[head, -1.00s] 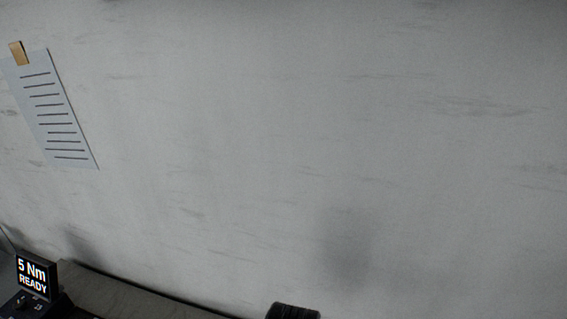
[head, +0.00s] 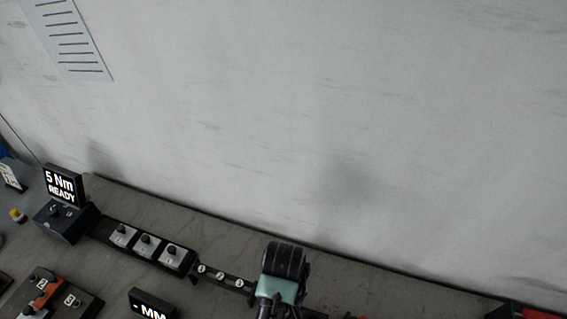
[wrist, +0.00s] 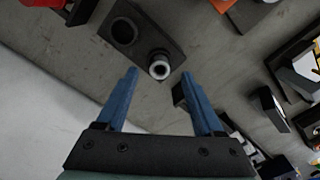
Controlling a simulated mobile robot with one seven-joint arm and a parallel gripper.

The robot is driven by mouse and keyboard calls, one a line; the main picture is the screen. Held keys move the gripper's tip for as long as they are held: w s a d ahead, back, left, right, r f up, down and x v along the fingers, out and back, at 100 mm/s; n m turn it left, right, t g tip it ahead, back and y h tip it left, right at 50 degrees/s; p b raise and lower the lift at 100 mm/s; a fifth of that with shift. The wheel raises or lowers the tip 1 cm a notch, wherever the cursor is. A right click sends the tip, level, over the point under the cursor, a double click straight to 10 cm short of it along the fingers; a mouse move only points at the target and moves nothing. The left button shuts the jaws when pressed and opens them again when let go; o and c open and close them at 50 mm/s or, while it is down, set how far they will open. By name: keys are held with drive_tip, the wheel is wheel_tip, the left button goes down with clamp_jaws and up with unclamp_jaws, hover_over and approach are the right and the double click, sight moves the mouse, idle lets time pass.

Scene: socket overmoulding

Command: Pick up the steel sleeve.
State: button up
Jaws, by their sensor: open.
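In the wrist view, a short round part with a bright ring-shaped end, which looks like the steel sleeve (wrist: 159,67), stands at one end of a dark block (wrist: 150,31). A round dark opening (wrist: 123,32) is in the same block. My gripper (wrist: 160,74) is open, with its two blue fingers apart and nothing held between them. The sleeve shows in the gap between the fingertips; I cannot tell how far beyond them it lies. In the head view only the black and teal part of my arm shows; the fingers and the sleeve are not visible there.
In the head view, a "5 Nm READY" display (head: 62,186) stands at the left. A black rack with three grey blocks (head: 146,245) and a strip with round labels (head: 220,276) run along the bench. An orange block (head: 40,290) and another display (head: 152,304) are nearer.

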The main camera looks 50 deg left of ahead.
drive_tip(key=shift+a+f, duration=0.15)
drive_tip(key=shift+f, duration=1.7)
drive_tip(key=shift+w, duration=0.1)
drive_tip(key=shift+c, duration=0.2)
